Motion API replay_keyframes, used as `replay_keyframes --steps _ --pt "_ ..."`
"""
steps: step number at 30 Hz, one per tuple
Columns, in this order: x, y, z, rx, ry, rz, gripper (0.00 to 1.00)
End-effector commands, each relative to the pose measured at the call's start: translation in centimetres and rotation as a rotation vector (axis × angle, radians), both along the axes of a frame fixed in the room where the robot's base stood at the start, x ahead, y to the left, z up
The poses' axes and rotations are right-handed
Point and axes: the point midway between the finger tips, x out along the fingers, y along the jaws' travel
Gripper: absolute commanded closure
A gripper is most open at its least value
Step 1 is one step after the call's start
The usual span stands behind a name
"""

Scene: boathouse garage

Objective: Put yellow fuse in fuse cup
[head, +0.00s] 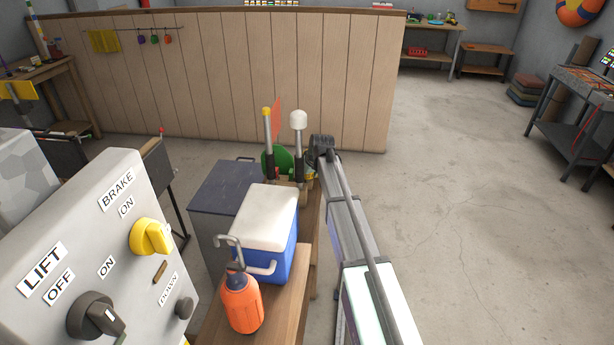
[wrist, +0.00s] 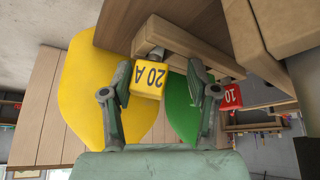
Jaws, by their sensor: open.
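The yellow fuse (wrist: 147,80), a block marked "20 A", shows upside down in the wrist view. It lies between the fingers of my gripper (wrist: 163,82), close against the left finger; I cannot tell whether they touch. The right finger is clear of it, and the gripper is open. In the head view my gripper (head: 323,148) is at the far end of the wooden bench, and a bit of yellow shows just below it. I cannot make out a fuse cup in either view.
A red fuse (wrist: 231,95) marked "10" is just right of the right finger. A large yellow shape (wrist: 85,70) and a green one (wrist: 180,108) lie behind the fingers. A blue cooler (head: 282,245) and an orange sprayer (head: 241,303) stand on the bench (head: 285,318).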

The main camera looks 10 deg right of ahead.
Motion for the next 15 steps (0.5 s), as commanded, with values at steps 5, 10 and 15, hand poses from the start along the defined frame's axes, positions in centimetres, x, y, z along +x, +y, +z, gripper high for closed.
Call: replay_keyframes --steps 5,10,15 --pt "-0.6 -0.2 1.0 -0.001 -0.001 0.000 0.40" --pt "-1.9 -0.5 3.4 0.000 -0.002 0.000 0.40" --pt "-3.5 -1.0 6.4 0.000 -0.003 0.000 0.40"
